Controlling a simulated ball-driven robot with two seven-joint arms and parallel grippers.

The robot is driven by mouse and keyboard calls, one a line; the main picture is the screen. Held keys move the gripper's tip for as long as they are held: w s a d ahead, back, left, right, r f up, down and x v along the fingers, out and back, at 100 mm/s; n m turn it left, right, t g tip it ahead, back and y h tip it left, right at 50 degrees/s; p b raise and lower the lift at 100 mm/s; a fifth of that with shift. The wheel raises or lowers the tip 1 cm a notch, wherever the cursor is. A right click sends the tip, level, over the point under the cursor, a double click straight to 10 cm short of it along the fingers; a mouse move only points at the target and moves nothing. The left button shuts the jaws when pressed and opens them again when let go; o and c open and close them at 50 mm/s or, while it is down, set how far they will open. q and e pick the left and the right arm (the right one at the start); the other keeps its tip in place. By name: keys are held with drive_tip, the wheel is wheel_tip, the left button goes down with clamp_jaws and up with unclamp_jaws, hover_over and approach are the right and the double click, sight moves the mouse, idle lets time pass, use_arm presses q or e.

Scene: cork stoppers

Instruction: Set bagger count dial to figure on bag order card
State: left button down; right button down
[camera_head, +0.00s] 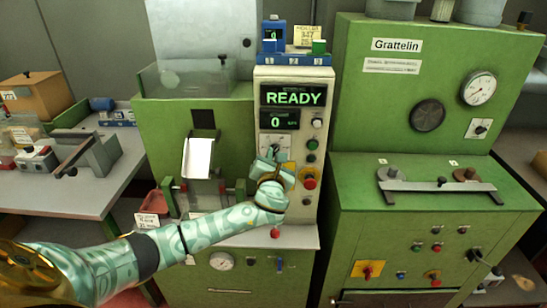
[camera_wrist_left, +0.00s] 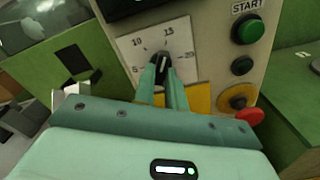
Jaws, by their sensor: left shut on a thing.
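The count dial's white plate (camera_head: 268,141) is on the grey panel below the READY display (camera_head: 293,96); a lower display (camera_head: 281,122) reads 0. In the left wrist view the dial plate (camera_wrist_left: 183,42) shows figures 5, 10, 15 and 20. My left gripper (camera_head: 274,158) is shut on the dial's black knob (camera_wrist_left: 162,62). The knob's white mark points up, roughly towards 15. A yellow card (camera_head: 307,36) with handwriting stands above the panel; its figures are too small to read surely, and I cannot tell whether it is the bag order card. My right gripper is not in view.
Right of the dial are a green START button (camera_wrist_left: 248,29), a black button (camera_wrist_left: 242,66) and a red mushroom button (camera_wrist_left: 250,115) on yellow. The green Grattelin cabinet (camera_head: 425,50) stands at right.

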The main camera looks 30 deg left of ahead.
use_arm(q)
drive_tip(key=shift+n, duration=0.3)
drive_tip(key=shift+w+d+n+b, duration=0.15)
drive_tip(key=shift+n+b, duration=0.4)
drive_tip(key=shift+n, duration=5.25)
drive_tip(key=shift+d+n+b, duration=0.15)
drive_tip(key=shift+n+b, duration=0.4)
drive_tip(key=shift+n, duration=5.25)
drive_tip(key=c, duration=1.4)
unclamp_jaws()
drive_tip(key=shift+r, duration=0.15)
drive_tip(key=shift+c, duration=0.2)
